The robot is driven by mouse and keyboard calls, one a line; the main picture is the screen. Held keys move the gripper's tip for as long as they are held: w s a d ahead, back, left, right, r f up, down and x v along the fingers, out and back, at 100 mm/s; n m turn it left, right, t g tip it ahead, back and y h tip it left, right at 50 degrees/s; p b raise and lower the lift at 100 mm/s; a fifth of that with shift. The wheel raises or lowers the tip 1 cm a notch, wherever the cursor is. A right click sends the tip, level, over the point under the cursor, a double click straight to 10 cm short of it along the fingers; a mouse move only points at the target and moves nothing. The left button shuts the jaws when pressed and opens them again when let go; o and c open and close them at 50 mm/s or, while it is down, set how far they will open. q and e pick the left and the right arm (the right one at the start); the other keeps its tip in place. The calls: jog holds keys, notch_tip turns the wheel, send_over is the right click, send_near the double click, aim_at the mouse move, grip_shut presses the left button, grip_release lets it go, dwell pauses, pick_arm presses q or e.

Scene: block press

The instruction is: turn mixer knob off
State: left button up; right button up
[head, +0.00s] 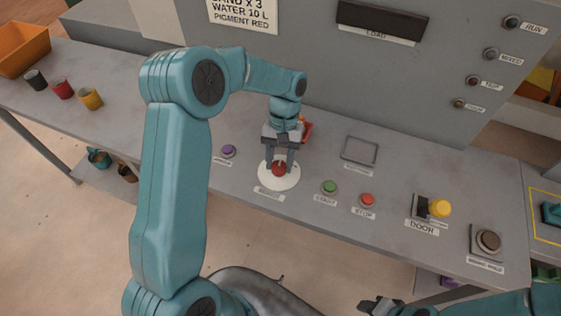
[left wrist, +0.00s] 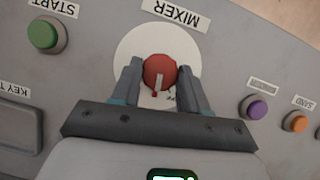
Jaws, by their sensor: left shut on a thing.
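The red mixer knob (head: 278,169) sits on a round white dial plate (head: 291,181) on the grey console. In the left wrist view the knob (left wrist: 160,72) shows a pale pointer stripe on its lower part, toward the gripper, and the MIXER label (left wrist: 175,13) is beyond the plate. My left gripper (head: 279,166) comes down over the knob, with its fingers shut on the knob's two sides. Dial marks near the pointer are partly hidden and too small to read. My right gripper (head: 378,305) is at the bottom edge, away from the console; its fingers are unclear.
A green START button (head: 329,187) and a red STOP button (head: 367,200) are right of the dial. A purple button (head: 228,151) is to its left. Several cups stand far left.

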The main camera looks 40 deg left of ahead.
pick_arm(q)
jog(key=n, duration=0.1)
jog(key=n+h+b, duration=0.1)
jog(key=n, duration=0.1)
jog(key=shift+s+a+n+t, duration=0.1)
jog(key=shift+s+n+t, duration=0.05)
jog(key=shift+n+t, duration=0.15)
jog(key=shift+s+n+t+h+b, duration=0.1)
jog(key=shift+n+t+h+b, duration=0.3)
jog(key=shift+n, duration=1.4)
jog(key=o, duration=1)
jog(key=shift+o, duration=0.2)
jog(key=shift+a+r, duration=0.1)
jog(key=shift+r, duration=0.1)
jog(key=v, duration=1.6)
jog(key=shift+s+a, duration=0.15)
jog(key=shift+s, duration=0.1)
